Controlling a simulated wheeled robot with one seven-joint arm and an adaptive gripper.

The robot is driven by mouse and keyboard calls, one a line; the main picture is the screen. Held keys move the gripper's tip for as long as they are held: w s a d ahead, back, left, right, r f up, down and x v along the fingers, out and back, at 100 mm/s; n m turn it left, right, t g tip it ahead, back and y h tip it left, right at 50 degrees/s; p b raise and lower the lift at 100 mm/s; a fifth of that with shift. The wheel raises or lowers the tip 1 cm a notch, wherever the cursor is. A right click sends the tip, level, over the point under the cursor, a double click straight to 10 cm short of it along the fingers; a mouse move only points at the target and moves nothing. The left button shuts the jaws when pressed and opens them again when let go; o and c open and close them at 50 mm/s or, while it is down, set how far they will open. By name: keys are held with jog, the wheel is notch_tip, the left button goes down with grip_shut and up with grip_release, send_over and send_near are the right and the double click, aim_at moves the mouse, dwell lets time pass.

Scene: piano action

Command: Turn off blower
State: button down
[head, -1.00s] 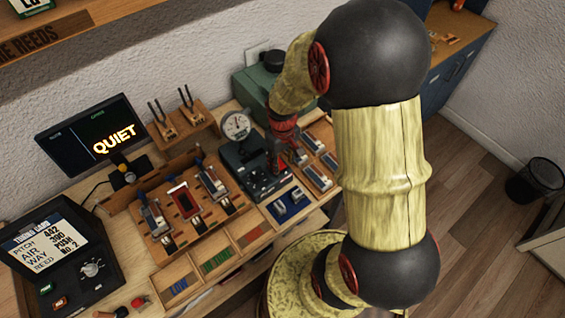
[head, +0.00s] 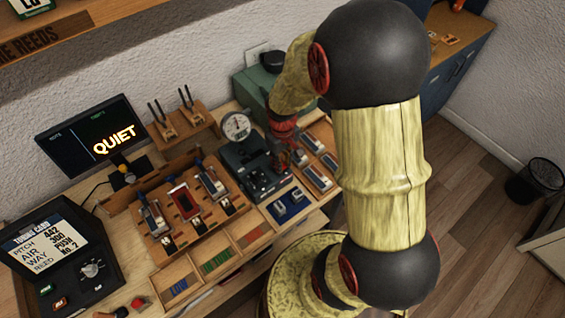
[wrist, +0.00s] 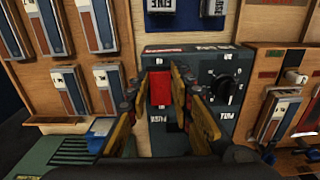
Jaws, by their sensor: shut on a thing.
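The blower unit looks to be the dark box (head: 240,158) with a round gauge (head: 236,126) on its back edge. In the wrist view its dark panel (wrist: 213,66) has a red block-like switch or lever (wrist: 160,88) and a round black knob (wrist: 226,88) to the right. My gripper (wrist: 163,85) is shut on the red piece, one finger on each side of it. In the head view my gripper (head: 288,152) reaches down at the box's right side, and my arm partly hides it there. The red piece's exact position is partly hidden by the fingers.
Left of the box is a wooden rack (head: 188,203) with reed pieces. A monitor (head: 93,140) reads "QUIET". A black case with a lit screen (head: 45,237) stands front left. More reed blocks (head: 317,177) lie right of the box. A green box (head: 250,92) stands behind.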

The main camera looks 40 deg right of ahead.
jog(key=shift+w+r+g+p, duration=0.2)
jog(key=shift+g+p, duration=0.3)
jog(key=shift+p, duration=0.5)
jog(key=shift+w+g+p, duration=0.25)
jog(key=shift+g+p, duration=0.65)
jog(key=shift+p, duration=0.25)
jog(key=c, duration=1.6)
grip_release()
jog(key=shift+o, duration=0.2)
